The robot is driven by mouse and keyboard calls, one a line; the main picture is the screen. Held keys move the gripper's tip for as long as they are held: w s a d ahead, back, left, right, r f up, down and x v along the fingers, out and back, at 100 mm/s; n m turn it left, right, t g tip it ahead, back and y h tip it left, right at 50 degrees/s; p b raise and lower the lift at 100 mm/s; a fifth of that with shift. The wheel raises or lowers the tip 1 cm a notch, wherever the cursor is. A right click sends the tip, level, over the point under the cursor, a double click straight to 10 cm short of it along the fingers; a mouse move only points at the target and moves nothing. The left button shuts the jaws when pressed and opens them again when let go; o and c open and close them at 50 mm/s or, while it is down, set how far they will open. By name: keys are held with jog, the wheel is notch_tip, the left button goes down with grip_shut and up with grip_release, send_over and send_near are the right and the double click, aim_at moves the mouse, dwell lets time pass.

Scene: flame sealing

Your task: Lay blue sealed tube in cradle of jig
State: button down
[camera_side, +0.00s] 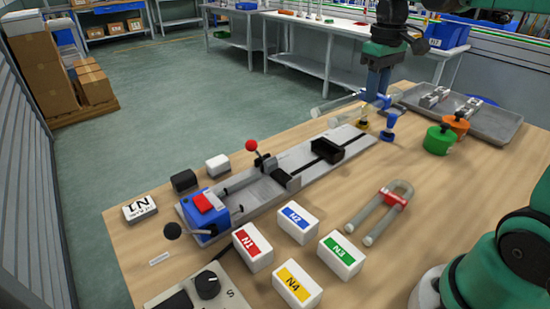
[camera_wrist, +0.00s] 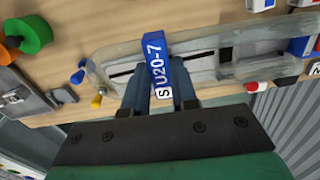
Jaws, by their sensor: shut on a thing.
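My gripper (camera_side: 376,92) is shut on the blue-marked glass tube (camera_side: 338,104), a clear U shape held roughly flat above the far right end of the jig (camera_side: 350,134). In the wrist view my gripper (camera_wrist: 160,94) grips the blue block (camera_wrist: 156,58) marked U20-7, and the clear tube (camera_wrist: 105,58) spreads to both sides over the jig (camera_wrist: 205,57). The side view shows the tube's legs pointing left, clear of the jig. The jig has a black sliding block (camera_side: 327,147), a red-ball lever (camera_side: 251,146) and a blue end block (camera_side: 205,208).
A second U tube with a red clip (camera_side: 394,199) lies on the table. Boxes N1 (camera_side: 252,247), N2 (camera_side: 297,225), N3 (camera_side: 340,255) and N4 (camera_side: 290,287) stand before the jig. Green (camera_side: 440,139) and orange (camera_side: 456,123) pots stand by a grey tray (camera_side: 490,125).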

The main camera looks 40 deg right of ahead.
jog(key=shift+n, duration=0.5)
jog(key=shift+w+a+f, duration=0.85)
jog(key=shift+w+f, duration=0.85)
jog(key=shift+f, duration=1.15)
jog(key=shift+w+a+f, duration=0.9)
jog(key=shift+w+f, duration=0.8)
jog(key=shift+f, duration=1.15)
jog(key=shift+w+a+f, duration=0.85)
jog(key=shift+w+f, duration=0.85)
jog(key=shift+f, duration=1.15)
jog(key=c, duration=0.6)
grip_release()
jog(key=shift+r, duration=2.85)
